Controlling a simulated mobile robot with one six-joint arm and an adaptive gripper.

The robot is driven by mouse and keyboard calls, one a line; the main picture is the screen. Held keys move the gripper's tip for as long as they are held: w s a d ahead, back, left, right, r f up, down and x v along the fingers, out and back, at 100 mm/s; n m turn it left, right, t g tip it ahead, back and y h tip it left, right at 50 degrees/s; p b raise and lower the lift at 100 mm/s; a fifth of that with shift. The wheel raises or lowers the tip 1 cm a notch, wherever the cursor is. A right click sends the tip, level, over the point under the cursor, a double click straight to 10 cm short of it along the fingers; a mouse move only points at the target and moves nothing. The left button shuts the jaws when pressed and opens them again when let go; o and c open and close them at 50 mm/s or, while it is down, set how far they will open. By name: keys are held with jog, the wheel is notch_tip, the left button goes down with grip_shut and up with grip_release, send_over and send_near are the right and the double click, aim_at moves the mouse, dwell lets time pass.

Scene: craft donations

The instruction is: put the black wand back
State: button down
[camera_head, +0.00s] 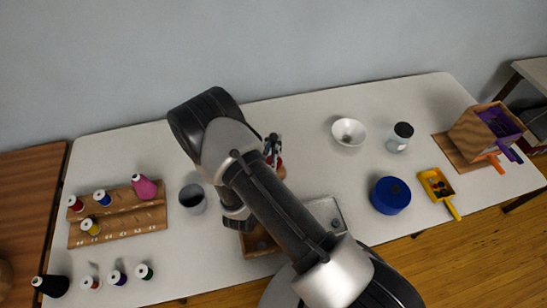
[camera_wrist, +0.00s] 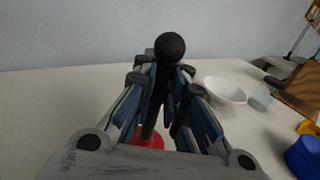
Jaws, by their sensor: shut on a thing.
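My gripper (camera_wrist: 163,82) is shut on the black wand (camera_wrist: 170,46), with the blue-lined fingers on both sides of its stem. The wand has a round black ball at its top and stands roughly upright in the wrist view. A red thing (camera_wrist: 152,141) shows low between the fingers, near the wand's lower part; whether they touch is hidden. In the head view my gripper (camera_head: 272,146) is partly behind my arm, above the middle of the table, with a bit of red (camera_head: 281,170) just below it.
A grey cup (camera_head: 192,199) and a wooden spool rack (camera_head: 117,240) stand to the left. A white bowl (camera_head: 349,132), a jar (camera_head: 399,137), a blue round tin (camera_head: 390,195) and a yellow scoop (camera_head: 436,184) are to the right. A tray (camera_head: 341,216) is partly behind my arm.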

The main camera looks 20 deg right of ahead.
jog(key=shift+f+b, duration=0.75)
jog(key=shift+f, duration=1.8)
jog(key=shift+f, duration=0.2)
jog(key=c, duration=1.6)
grip_release()
jog(key=shift+c, duration=0.2)
jog(key=shift+r, duration=0.1)
